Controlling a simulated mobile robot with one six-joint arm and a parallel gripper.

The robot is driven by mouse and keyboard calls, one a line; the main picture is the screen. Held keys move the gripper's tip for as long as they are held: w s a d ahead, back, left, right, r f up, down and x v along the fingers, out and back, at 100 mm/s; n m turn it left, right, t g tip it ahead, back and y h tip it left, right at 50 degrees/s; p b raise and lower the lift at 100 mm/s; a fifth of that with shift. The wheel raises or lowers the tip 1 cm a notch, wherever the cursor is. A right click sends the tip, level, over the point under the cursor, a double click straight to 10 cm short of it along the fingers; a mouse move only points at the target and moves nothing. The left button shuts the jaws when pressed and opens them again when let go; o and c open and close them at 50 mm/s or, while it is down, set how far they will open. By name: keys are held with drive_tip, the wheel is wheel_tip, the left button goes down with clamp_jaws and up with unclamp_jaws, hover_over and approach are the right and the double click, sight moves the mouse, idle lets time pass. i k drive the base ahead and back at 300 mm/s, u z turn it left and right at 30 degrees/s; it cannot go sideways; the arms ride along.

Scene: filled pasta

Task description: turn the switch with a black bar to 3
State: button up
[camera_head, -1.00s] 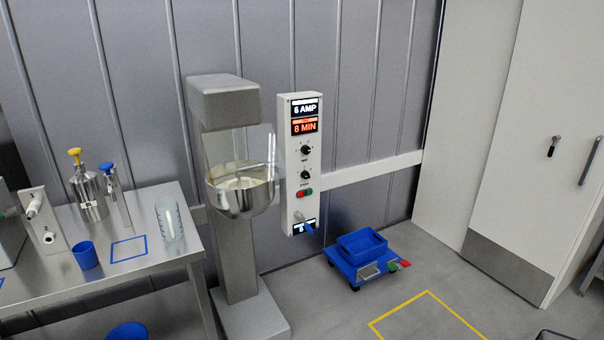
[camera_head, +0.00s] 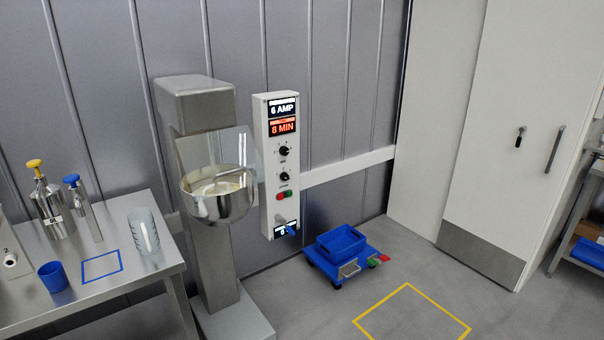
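A tall white control panel (camera_head: 272,205) stands on the wall to the right of the mixer. Two black round knobs sit on it, an upper knob (camera_head: 284,151) and a lower knob (camera_head: 285,177). Their markings, and which one carries a black bar, are too small to tell. Above them are a display reading 6 AMP (camera_head: 283,108) and an orange display reading 8 MIN (camera_head: 283,126). Below the knobs are a green button and a red button. My gripper does not show in this view.
The mixer with its steel bowl (camera_head: 218,204) stands close left of the panel. A steel table (camera_head: 110,290) with a blue cup (camera_head: 53,277) and a clear jug (camera_head: 144,231) is at the left. A blue cart (camera_head: 343,247) stands right of the panel. Open floor lies in front, with a yellow outline.

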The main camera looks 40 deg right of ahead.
sight(284, 176)
drive_tip(key=z, duration=1)
drive_tip(key=k, duration=0.95)
drive_tip(key=i, duration=0.85)
drive_tip(key=z, duration=0.05)
